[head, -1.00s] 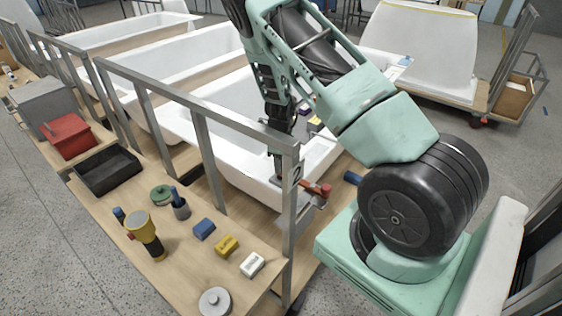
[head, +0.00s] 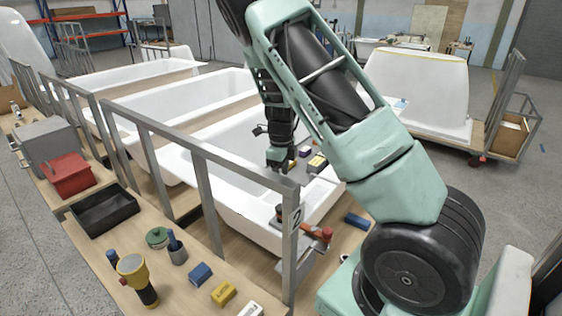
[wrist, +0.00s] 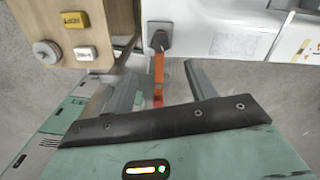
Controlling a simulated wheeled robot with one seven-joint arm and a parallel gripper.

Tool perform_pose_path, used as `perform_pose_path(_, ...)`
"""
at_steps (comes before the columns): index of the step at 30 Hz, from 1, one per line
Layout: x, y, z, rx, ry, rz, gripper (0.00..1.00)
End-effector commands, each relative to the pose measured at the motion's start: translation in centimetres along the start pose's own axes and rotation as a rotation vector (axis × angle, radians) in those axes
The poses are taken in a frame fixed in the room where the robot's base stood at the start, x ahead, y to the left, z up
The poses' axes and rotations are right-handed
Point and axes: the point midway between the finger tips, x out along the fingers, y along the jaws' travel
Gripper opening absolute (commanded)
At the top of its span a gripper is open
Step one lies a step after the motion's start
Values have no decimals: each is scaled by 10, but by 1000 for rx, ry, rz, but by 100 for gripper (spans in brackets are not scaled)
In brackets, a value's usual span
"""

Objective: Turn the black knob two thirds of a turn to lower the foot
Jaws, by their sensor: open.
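The black knob (head: 280,212) sits on a grey bracket at the near end of the white bathtub, beside the post marked 2. It also shows in the wrist view as a dark round knob (wrist: 159,40) on a grey plate, above the fingers in the picture. An orange-red lever (wrist: 158,75) extends from near it and appears between the fingers; its red end (head: 327,233) shows in the head view. My gripper (head: 277,163) is open and empty, above the knob and apart from it. The wrist view shows its two spread fingers (wrist: 163,88). The foot is not clearly visible.
A metal rail (head: 190,148) runs between the tub and the wooden bench. The bench holds a yellow torch (head: 135,275), a blue block (head: 200,274), a yellow block (head: 223,293) and a black tray (head: 103,210).

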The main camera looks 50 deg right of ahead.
Motion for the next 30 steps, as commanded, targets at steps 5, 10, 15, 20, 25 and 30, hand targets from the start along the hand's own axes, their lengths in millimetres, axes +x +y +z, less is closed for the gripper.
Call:
perform_pose_path(5,-32,0,1,-2,-3,-1,55)
perform_pose_path(10,-48,0,1,0,-1,-1,55)
perform_pose_path(15,-52,0,0,-1,0,-1,55)
perform_pose_path(20,-52,0,0,0,0,-1,55)
perform_pose_path(25,-51,0,0,0,0,-1,55)
perform_pose_path(30,-51,0,0,0,0,-1,55)
